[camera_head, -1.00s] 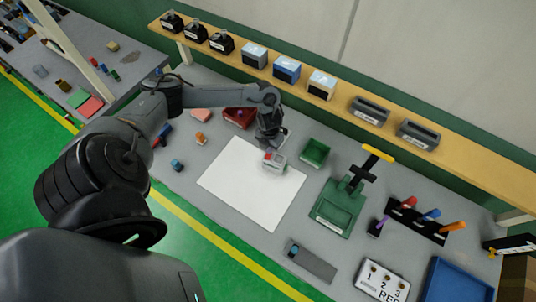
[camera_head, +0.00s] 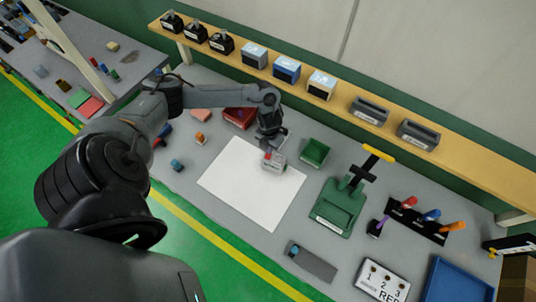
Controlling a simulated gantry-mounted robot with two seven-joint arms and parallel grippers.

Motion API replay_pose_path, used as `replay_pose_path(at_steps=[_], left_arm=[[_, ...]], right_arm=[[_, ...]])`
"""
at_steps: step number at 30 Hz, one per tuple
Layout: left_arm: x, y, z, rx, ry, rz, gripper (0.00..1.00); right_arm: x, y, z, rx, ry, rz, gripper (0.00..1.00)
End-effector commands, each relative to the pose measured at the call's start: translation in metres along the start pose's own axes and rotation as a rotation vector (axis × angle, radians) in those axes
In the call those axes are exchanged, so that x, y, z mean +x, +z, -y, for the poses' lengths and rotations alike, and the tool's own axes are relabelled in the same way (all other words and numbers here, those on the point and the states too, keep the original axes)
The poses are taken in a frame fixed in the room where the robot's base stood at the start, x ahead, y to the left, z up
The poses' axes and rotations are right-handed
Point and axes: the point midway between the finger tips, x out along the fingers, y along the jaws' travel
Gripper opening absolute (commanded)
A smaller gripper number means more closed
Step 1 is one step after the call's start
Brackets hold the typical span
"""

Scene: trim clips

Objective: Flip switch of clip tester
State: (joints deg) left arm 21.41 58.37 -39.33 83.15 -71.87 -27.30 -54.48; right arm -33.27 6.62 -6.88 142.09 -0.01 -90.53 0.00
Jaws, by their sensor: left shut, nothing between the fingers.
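A small grey box with a red part on top, which looks like the clip tester (camera_head: 277,166), stands at the upper right of the white sheet (camera_head: 246,197). My left gripper (camera_head: 267,150) is shut and empty, pointing down at the box's back left, close by the red part. The fingertips partly cover the box, and I cannot tell whether they touch it. The switch's position is too small to make out. My right gripper is not in view.
A green tray (camera_head: 314,152) stands right of the box, and a red tray (camera_head: 240,117) behind left. A green press with a yellow handle (camera_head: 340,205) is farther right. A shelf (camera_head: 350,95) with several boxes runs along the back. The white sheet's front is clear.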

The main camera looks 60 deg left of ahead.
Motion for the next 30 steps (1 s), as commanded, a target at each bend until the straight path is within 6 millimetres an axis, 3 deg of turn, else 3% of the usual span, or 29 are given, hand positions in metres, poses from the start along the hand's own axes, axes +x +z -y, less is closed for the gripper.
replay_pose_path(at_steps=[30], left_arm=[[0.0071, 0.0001, 0.0001, 0.0, 0.0, 0.0, 0.0]], right_arm=[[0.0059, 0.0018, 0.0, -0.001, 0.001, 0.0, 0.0]])
